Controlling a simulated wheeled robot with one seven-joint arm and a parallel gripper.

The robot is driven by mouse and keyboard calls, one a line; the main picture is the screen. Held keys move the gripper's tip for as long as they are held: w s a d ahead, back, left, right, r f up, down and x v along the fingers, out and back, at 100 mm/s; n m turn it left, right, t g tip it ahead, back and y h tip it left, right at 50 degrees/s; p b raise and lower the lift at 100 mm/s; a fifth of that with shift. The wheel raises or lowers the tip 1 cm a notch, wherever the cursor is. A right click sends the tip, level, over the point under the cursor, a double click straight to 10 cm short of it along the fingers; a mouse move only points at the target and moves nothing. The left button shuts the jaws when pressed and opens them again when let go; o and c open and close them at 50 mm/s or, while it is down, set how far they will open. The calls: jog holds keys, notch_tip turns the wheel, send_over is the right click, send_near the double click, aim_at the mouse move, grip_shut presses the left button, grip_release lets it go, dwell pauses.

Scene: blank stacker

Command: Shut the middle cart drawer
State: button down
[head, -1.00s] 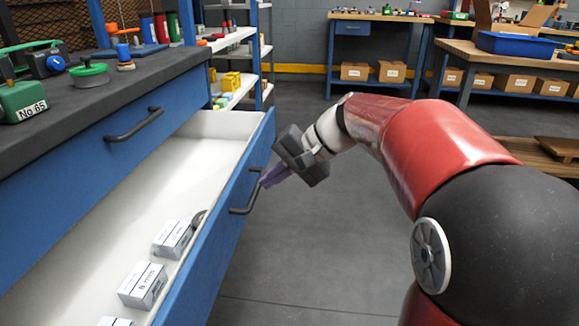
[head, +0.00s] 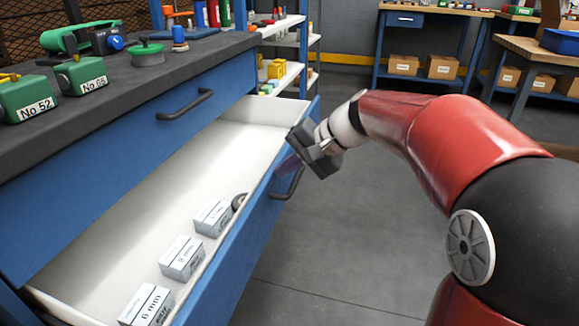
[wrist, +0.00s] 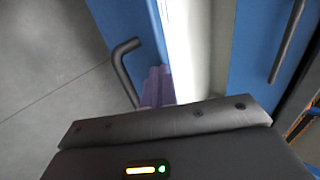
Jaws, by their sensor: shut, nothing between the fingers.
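The open middle cart drawer has a blue front (head: 258,225) and a white inside, and sticks out from the cart. Its dark bar handle (head: 288,186) is on the outer face and also shows in the wrist view (wrist: 123,70). My gripper (head: 288,164) is at the drawer front near the handle, with its purple fingers shut and empty. In the wrist view the fingers (wrist: 157,86) lie beside the handle, over the blue front near its top edge. I cannot tell whether they touch it. The gripper body hides part of the drawer in the wrist view.
Several small labelled boxes (head: 183,258) lie in the drawer. The closed drawer above has its own handle (head: 185,105). Green tools stand on the dark cart top (head: 120,85). A shelf (head: 285,75) stands behind. The grey floor (head: 365,230) beside the drawer is clear.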

jog(key=w+a+p, duration=0.2)
jog(key=w+a, duration=0.1)
jog(key=a, duration=0.6)
jog(key=w+a+p, duration=0.3)
jog(key=a, duration=0.6)
jog(key=shift+w, duration=0.3)
